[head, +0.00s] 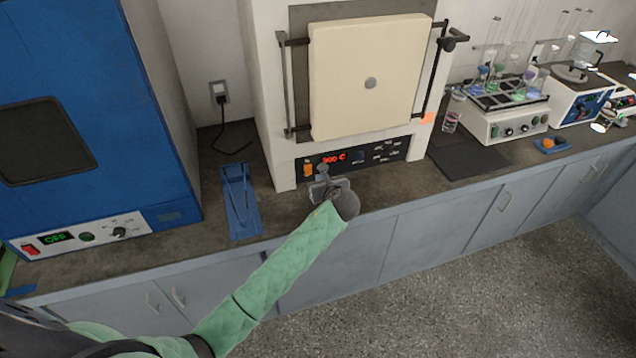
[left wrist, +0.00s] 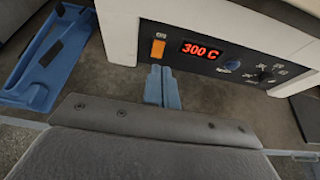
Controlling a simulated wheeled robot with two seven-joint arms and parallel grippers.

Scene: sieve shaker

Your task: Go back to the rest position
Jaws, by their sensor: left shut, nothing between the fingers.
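My left arm reaches out over the counter in the head view, in a green sleeve. My left gripper (head: 322,172) is just in front of the furnace's control panel. In the left wrist view its fingers (left wrist: 162,88) are together and empty, below the orange switch (left wrist: 158,48). The white furnace (head: 268,100) has its cream door (head: 370,75) closed, and its red display (head: 333,158) reads 300 C. I cannot tell whether the fingers touch the furnace. My right gripper is not in view.
A blue tray (head: 240,205) lies on the counter left of the furnace. A blue oven (head: 90,60) stands at the far left. A dark mat (head: 468,158) and a shaker with flasks (head: 505,122) are to the right. The floor (head: 450,270) in front is clear.

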